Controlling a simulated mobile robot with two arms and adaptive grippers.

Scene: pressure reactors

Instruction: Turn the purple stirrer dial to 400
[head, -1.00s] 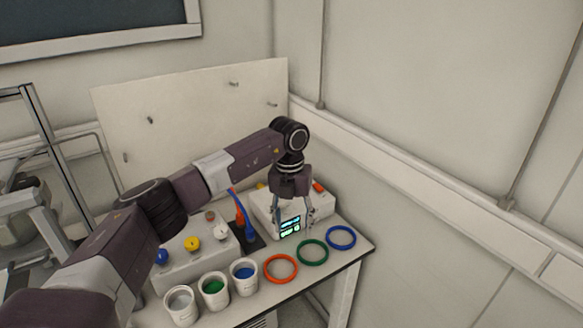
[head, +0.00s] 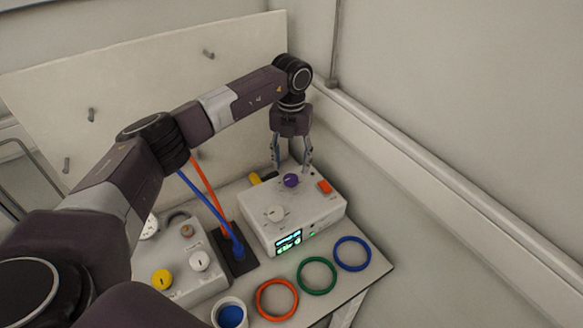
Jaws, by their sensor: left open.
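The purple stirrer dial (head: 291,181) sits on top of a white control box (head: 320,218), toward its back. A white dial (head: 274,213) is on the same top, nearer the front left. The box's front has a lit green and cyan display (head: 289,241), too small to read. My left gripper (head: 292,168) points down with its two fingers apart, above and around the back of the purple dial. I cannot tell whether the fingers touch it. My right gripper is not in view.
An orange-red switch (head: 324,186) is at the box's right and a yellow part (head: 255,179) at its back left. Orange (head: 277,313), green (head: 317,290) and blue (head: 352,268) rings lie in front. A second box (head: 176,284) with knobs stands left.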

